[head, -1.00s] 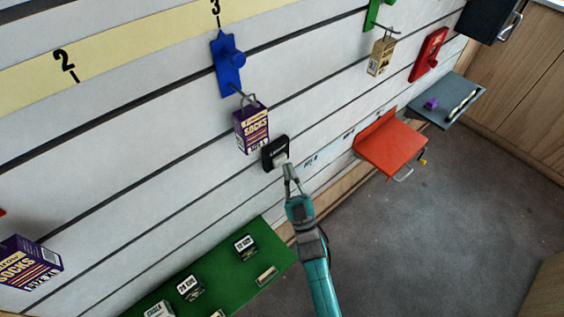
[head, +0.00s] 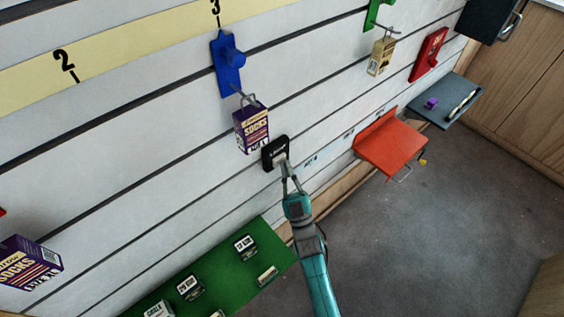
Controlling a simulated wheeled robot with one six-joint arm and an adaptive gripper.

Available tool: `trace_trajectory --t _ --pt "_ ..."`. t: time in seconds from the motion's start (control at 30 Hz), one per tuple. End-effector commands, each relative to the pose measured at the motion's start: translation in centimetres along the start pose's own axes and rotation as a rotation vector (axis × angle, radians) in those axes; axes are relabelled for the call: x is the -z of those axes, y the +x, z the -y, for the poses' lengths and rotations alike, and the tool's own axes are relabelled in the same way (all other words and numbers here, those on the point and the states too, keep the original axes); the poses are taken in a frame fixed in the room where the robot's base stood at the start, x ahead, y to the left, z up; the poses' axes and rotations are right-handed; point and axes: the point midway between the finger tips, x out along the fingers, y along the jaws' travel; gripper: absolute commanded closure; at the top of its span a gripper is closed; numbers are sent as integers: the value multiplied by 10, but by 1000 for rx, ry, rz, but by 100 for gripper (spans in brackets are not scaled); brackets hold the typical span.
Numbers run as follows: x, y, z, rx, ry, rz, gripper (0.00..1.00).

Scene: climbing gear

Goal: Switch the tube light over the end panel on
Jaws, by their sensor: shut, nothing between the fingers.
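A black wall plate (head: 275,151) with pale lettering and a pale part at its lower edge is fixed to the white slatted wall; it looks like a switch. My gripper (head: 284,165) is shut and empty, with its fingertips at the plate's lower right edge. They overlap the pale part in the picture; I cannot tell whether they touch it. The pale part is partly hidden by the fingers, so its position is unclear. No tube light shows in this view.
A purple socks box (head: 251,128) hangs from a blue hook mount (head: 226,64) just above left of the plate. A green shelf (head: 222,262) with small boxes lies below left. A red-orange shelf (head: 392,146) and a grey shelf (head: 446,101) stand out to the right. Open floor (head: 440,230) lies below right.

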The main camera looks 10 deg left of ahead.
Motion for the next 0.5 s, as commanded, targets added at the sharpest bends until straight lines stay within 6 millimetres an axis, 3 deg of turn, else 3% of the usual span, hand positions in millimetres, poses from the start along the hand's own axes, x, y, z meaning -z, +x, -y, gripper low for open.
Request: trace_trajectory --t 0.5 --pt "4 -6 -5 0 -1 1 100"
